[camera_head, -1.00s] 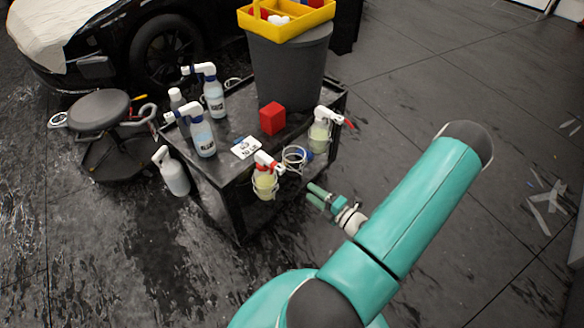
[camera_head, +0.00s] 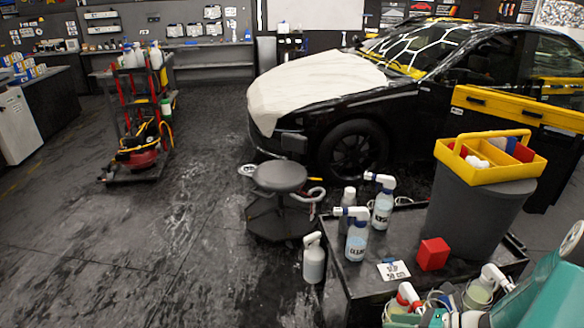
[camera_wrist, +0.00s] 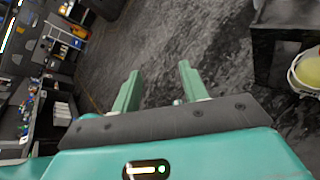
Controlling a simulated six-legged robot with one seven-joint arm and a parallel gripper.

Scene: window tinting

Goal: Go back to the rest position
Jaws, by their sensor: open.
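My gripper (camera_wrist: 158,92) shows in the wrist view with its two green fingers apart and nothing between them. It points over bare dark floor. In the head view my teal arm fills the lower right corner, and the gripper's fingers show only partly at the bottom edge, beside the cart's spray bottles. A yellowish bottle in a wire holder (camera_wrist: 308,70) is at the right edge of the wrist view, apart from the fingers.
A black cart (camera_head: 350,282) carries spray bottles (camera_head: 357,240), a red cube (camera_head: 432,254), a white card and a grey bin (camera_head: 470,212) under a yellow tray (camera_head: 490,172). A stool (camera_head: 279,178), a black car (camera_head: 400,125) and a red trolley (camera_head: 140,160) stand beyond. The left floor is clear.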

